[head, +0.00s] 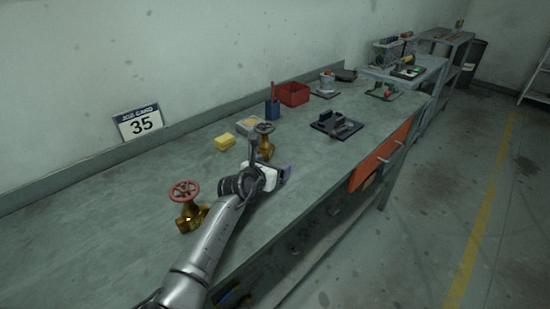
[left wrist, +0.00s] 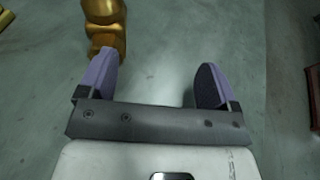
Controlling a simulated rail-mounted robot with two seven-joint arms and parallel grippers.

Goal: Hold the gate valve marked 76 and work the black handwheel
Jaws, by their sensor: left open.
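A brass gate valve (head: 265,146) with a dark handwheel (head: 264,127) stands on the workbench (head: 330,165) in the head view, just behind my left gripper (head: 285,172). No number 76 is readable on either valve. In the left wrist view my left gripper (left wrist: 155,80) is open, with bare bench between its purple fingers. A brass valve part (left wrist: 105,22) shows at the upper left, close to the left finger and not between the fingers. My right gripper is out of view.
A job card reading 35 (head: 140,123) leans by the wall. A yellow block (head: 225,142), a tray (head: 248,125), a blue holder (head: 272,108) and a red bin (head: 294,94) stand behind the valve. A dark fixture (head: 337,124) sits to the right.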

